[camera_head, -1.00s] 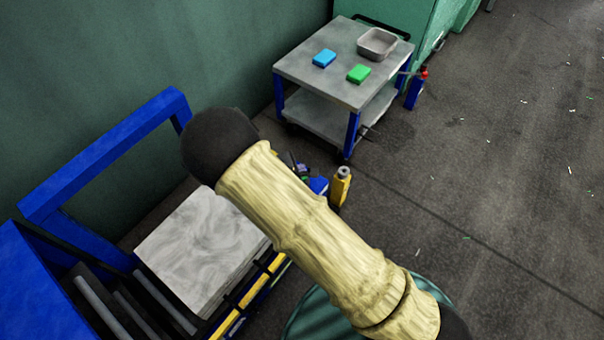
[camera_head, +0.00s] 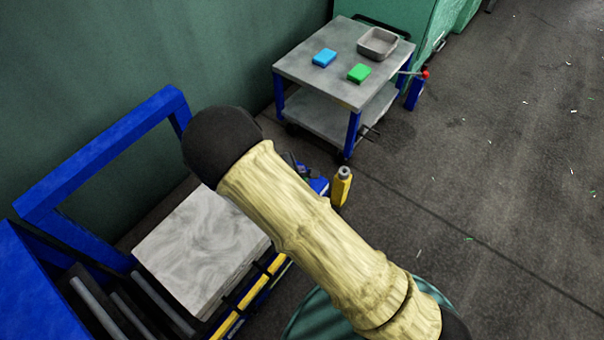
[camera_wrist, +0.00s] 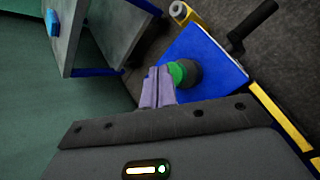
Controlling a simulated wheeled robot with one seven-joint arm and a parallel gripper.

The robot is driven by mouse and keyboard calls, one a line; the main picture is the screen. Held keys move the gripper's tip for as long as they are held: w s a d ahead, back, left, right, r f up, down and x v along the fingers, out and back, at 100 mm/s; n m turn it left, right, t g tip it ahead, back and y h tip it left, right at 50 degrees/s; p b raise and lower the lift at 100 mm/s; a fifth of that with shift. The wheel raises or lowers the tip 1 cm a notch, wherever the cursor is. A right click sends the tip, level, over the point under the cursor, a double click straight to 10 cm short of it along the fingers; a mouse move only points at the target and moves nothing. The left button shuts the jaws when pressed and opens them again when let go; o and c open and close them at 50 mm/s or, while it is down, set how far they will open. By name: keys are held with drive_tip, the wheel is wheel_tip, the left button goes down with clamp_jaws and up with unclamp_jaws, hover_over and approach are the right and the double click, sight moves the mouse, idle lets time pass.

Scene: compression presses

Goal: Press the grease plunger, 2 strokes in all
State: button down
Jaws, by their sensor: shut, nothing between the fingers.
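The grease plunger appears to be the round green cap with a dark collar (camera_wrist: 188,74) on a blue panel (camera_wrist: 205,62) in the wrist view. My gripper is hidden in the head view.
A black handle (camera_wrist: 250,28) sticks up from the blue panel. A yellow bottle (camera_head: 342,187) stands close by. A grey block (camera_head: 200,250) lies in the blue frame (camera_head: 105,150). A cart (camera_head: 310,68) holds blue and green blocks and a grey tray. Open floor lies right.

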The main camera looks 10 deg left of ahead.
drive_tip(key=shift+f+b, duration=0.95)
drive_tip(key=shift+b, duration=0.05)
idle(1.0)
idle(0.3)
drive_tip(key=shift+r+p, duration=0.85)
drive_tip(key=shift+r, duration=0.55)
drive_tip(key=shift+r+p, duration=1.55)
drive_tip(key=shift+r, duration=0.95)
